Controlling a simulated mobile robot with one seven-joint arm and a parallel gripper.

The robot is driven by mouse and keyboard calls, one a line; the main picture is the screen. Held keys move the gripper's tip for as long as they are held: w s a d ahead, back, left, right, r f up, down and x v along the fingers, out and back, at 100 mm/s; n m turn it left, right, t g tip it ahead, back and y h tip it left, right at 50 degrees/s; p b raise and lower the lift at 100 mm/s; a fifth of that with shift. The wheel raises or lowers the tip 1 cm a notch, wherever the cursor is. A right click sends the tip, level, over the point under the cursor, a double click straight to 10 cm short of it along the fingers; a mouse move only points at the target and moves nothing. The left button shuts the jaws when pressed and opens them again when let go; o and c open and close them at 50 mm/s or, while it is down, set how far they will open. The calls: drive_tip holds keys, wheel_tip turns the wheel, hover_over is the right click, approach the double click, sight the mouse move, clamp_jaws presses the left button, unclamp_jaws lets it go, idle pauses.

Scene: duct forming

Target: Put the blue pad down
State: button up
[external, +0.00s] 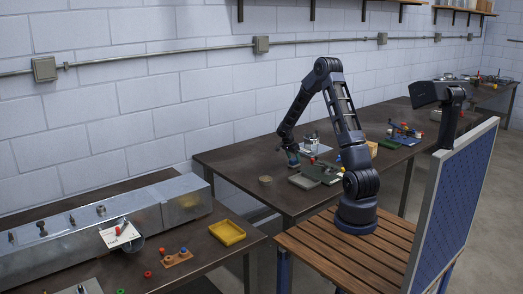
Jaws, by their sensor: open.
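My gripper (293,164) is at the end of my bent arm, low over the middle table (235,163), and its jaws are open. It is small in this view, and I cannot tell whether it touches anything. A small bluish-teal patch shows at the gripper; I cannot tell whether it is the blue pad or part of the gripper. No separate blue pad can be made out with certainty. Grey-green blocks (304,181) lie on the table just right of my gripper. A silver device (311,143) stands behind them on a pale plate.
A round tan disc (265,180) lies left of the blocks. A yellowish block (372,148) is right of my arm. The left table holds a metal duct (95,215), a yellow tray (228,233) and a peg block (176,259). A blue panel (455,205) stands at right.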

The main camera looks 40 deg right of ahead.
drive_tip(key=v, duration=1)
drive_tip(key=s+a+r+n+t+y, duration=0.1)
drive_tip(key=s+a+r+n, duration=0.3)
drive_tip(key=s+r, duration=0.45)
drive_tip(key=s+a+r+n+t, duration=0.1)
drive_tip(key=s+a+r+n, duration=0.35)
drive_tip(key=s+r, duration=0.4)
drive_tip(key=s+a+r+n+t+y, duration=0.1)
drive_tip(key=s+a+n, duration=0.3)
drive_tip(key=s, duration=0.6)
drive_tip(key=s+a+r+n+t+y, duration=0.1)
drive_tip(key=s+a+r+n, duration=0.3)
drive_tip(key=s, duration=0.7)
drive_tip(key=shift+s+a+r+n+t+y, duration=0.15)
drive_tip(key=shift+s+a+n+t+y, duration=0.15)
drive_tip(key=shift+a+n+y, duration=0.35)
drive_tip(key=shift+d, duration=0.2)
